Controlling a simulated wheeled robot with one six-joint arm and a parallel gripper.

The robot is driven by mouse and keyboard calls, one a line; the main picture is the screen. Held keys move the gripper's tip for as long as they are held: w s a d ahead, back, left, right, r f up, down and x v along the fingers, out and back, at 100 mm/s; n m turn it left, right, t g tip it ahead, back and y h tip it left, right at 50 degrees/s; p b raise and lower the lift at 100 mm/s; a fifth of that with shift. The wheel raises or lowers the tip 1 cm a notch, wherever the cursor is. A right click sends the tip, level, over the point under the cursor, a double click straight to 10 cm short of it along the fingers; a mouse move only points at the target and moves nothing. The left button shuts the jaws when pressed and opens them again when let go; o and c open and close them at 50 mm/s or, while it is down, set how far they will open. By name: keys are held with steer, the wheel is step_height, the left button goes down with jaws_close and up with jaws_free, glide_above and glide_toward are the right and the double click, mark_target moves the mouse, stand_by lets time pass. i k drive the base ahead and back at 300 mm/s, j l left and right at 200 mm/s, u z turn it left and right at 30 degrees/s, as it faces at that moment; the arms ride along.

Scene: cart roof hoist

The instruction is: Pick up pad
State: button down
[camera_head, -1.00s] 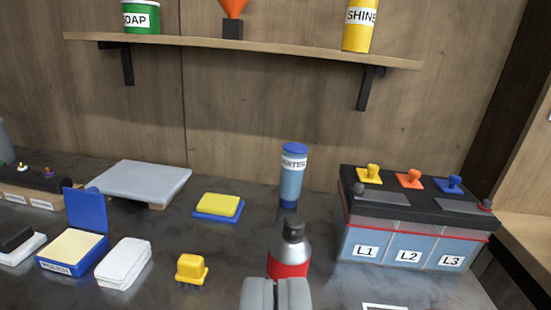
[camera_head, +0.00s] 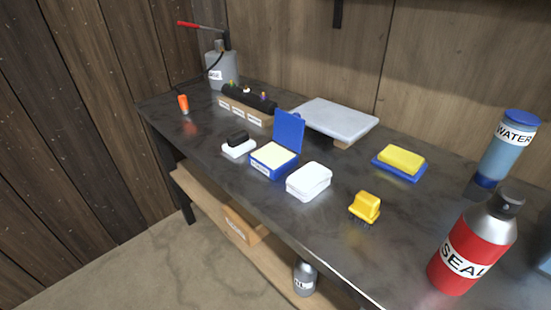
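Several things could be the pad, and I cannot tell which is meant. A yellow block (camera_head: 402,159) lies on a blue base (camera_head: 386,169) at the right of the bench. An open blue box (camera_head: 266,168) with its lid up holds a flat cream pad (camera_head: 272,155). A black-topped piece (camera_head: 237,138) sits on a white base (camera_head: 237,151) left of the box. A closed white case (camera_head: 309,182) lies right of the box. My gripper is not in this view.
A yellow brush (camera_head: 365,206) lies near the bench's front edge. A red SEAL bottle (camera_head: 472,245) and a blue WATER bottle (camera_head: 508,148) stand at the right. A grey slab (camera_head: 338,119) lies behind. An orange piece (camera_head: 183,104) is at the far left. Bare bench (camera_head: 215,125) lies between.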

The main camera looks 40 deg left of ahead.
mark_target(239, 143)
steer(key=u, duration=1.25)
